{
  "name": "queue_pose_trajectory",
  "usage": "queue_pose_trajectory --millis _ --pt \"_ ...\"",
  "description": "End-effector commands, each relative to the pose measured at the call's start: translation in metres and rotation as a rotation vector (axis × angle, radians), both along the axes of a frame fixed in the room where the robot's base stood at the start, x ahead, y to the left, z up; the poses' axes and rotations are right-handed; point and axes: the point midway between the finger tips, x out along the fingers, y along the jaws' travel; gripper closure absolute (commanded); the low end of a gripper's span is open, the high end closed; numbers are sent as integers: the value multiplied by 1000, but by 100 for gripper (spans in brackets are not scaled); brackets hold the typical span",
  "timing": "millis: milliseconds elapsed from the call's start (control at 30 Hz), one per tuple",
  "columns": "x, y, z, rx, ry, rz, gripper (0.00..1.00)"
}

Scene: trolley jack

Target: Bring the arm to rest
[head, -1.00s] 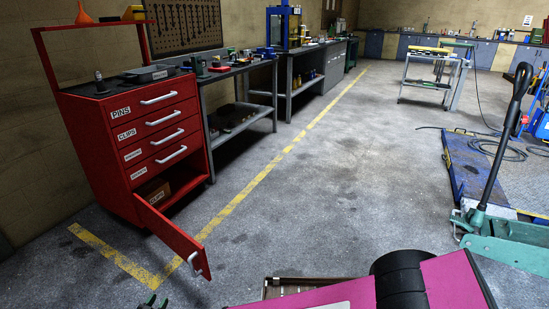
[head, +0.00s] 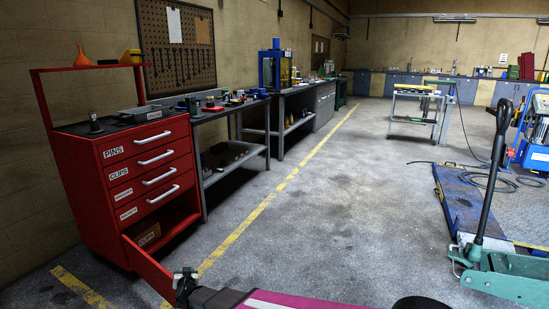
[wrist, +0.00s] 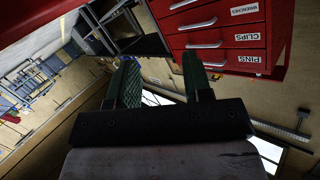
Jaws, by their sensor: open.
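My gripper (wrist: 158,78) is open in the wrist view, its two green fingers apart with nothing between them. Beyond it is the red cabinet (wrist: 225,35), with its drawers labelled PINS and CLIPS turned over in that view. In the head view my magenta arm link (head: 310,304) lies low along the bottom edge, pointing left. The dark wrist end of my arm shows in front of the cabinet's open bottom drawer (head: 145,265); the fingers are not clear there. A box labelled CLIPS (head: 147,234) sits inside that drawer space.
The red cabinet (head: 125,170) stands at the left, beside workbenches (head: 230,112) along the wall. A green trolley jack (head: 505,277) with an upright black handle is at the right, near a blue platform (head: 462,200). The floor between (head: 340,190) is clear.

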Motion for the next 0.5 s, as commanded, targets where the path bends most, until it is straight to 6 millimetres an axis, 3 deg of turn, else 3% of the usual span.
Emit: queue_pose_trajectory --millis 33,200,500 --pt "10 -18 10 -5 20 20 54" --pt "36 -66 27 -39 111 100 54" --pt "58 -172 47 -137 316 184 54"
